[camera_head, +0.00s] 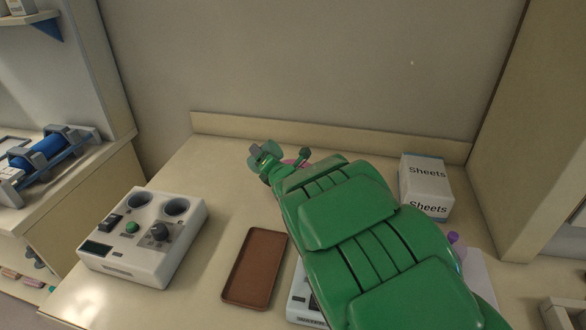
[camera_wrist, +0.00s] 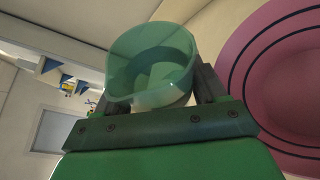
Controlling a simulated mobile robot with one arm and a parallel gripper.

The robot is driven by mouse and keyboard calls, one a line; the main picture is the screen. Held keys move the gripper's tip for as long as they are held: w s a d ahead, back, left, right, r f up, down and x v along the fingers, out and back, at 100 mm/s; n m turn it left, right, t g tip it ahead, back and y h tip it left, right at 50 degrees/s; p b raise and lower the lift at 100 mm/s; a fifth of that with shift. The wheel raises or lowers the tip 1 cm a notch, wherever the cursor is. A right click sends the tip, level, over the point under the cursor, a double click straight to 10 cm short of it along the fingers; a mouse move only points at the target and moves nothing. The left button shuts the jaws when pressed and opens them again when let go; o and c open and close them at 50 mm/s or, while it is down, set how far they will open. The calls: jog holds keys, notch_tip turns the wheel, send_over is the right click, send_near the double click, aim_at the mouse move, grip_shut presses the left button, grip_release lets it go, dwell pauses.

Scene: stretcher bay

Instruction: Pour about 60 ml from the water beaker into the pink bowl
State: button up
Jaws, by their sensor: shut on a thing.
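My gripper (camera_head: 265,158) is at the far end of my green arm, over the back of the counter. In the wrist view my gripper (camera_wrist: 155,88) is shut on a translucent, green-tinted beaker (camera_wrist: 150,52), with one finger on each side. The beaker looks tilted relative to the room; its water level is not clear. The pink bowl (camera_wrist: 268,85), with dark rings, fills the right of the wrist view, close beside the beaker. In the head view only a sliver of the pink bowl (camera_head: 290,162) shows; my arm hides the rest. I see no falling stream.
A white device (camera_head: 145,240) with two round wells and a knob stands at the left. A brown tray (camera_head: 255,267) lies left of my arm. A box of sheets (camera_head: 425,186) stands at the back right. A purple-topped thing (camera_head: 454,238) is partly hidden right of my arm.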

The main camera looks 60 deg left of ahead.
jog(key=shift+w, duration=0.1)
jog(key=shift+f, duration=0.15)
jog(key=shift+s+a+r+n+h, duration=0.1)
jog(key=shift+s+r+n+h, duration=0.1)
jog(key=shift+r+n+h, duration=0.45)
jog(key=shift+s+a+f+n+t+p, duration=0.4)
jog(key=shift+s+f+n, duration=0.25)
jog(key=shift+n, duration=0.2)
jog(key=shift+s+a+f+n+t+h+p, duration=0.1)
jog(key=shift+s+a+n+t+h+p, duration=0.1)
jog(key=shift+s+n+t+h+p, duration=0.3)
jog(key=shift+s+a+f+n+t+h, duration=0.15)
jog(key=shift+s+f+n+h, duration=0.1)
jog(key=shift+f+n, duration=0.2)
jog(key=shift+s+a+f+n+t+h, duration=0.15)
jog(key=shift+s+f+n, duration=0.15)
jog(key=shift+f, duration=0.2)
jog(key=shift+s+a+f+n+h, duration=0.15)
jog(key=shift+s+f+n, duration=0.05)
jog(key=shift+f+n, duration=0.25)
jog(key=shift+s+a+f+p, duration=0.15)
jog(key=shift+s+f+p, duration=0.05)
jog(key=shift+f+p, duration=0.15)
jog(key=shift+n, duration=0.3)
